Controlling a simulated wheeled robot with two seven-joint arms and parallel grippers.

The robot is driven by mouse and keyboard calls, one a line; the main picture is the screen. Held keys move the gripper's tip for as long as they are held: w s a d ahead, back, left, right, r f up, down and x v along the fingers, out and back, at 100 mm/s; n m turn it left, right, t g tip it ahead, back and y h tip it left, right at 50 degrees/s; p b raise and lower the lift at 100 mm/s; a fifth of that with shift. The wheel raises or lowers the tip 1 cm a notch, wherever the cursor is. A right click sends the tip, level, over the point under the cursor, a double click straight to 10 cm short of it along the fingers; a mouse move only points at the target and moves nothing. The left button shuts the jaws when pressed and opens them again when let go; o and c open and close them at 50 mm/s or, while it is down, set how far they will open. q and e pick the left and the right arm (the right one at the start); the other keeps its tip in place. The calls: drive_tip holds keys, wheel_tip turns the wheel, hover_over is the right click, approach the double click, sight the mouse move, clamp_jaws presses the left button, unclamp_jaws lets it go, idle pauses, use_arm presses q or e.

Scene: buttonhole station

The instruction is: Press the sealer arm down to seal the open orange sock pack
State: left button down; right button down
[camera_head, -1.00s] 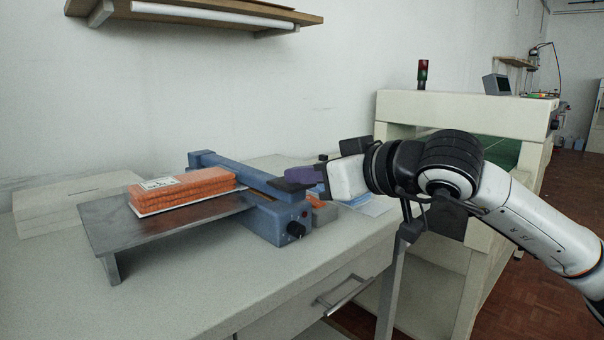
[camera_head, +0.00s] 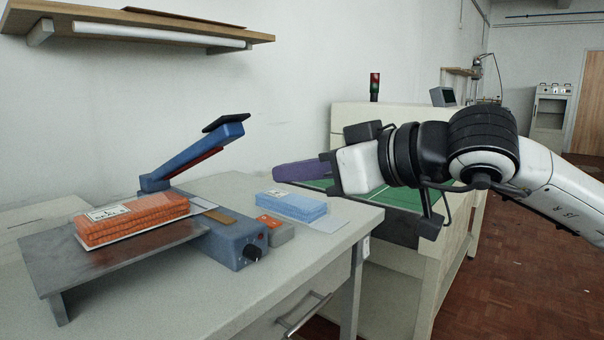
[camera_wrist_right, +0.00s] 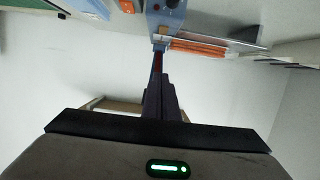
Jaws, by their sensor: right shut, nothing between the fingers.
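The blue sealer base (camera_head: 228,242) has a black knob. The sealer arm (camera_head: 195,150) stands raised at a steep tilt, hinged at the back, with a black pad at its free end. My right gripper (camera_head: 280,172), with purple fingers, is shut and empty, to the right of the arm and apart from it. The wrist view shows the shut fingers (camera_wrist_right: 157,98), with the orange pack (camera_wrist_right: 200,47) beyond them. My left gripper is not in view.
A blue sock pack (camera_head: 292,206) lies on a white sheet right of the sealer. A wall shelf (camera_head: 140,22) hangs above the bench. A cream-framed station with a green surface (camera_head: 405,198) stands at right. The bench front (camera_head: 190,305) is clear.

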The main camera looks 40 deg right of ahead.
drive_tip(key=shift+v, duration=0.85)
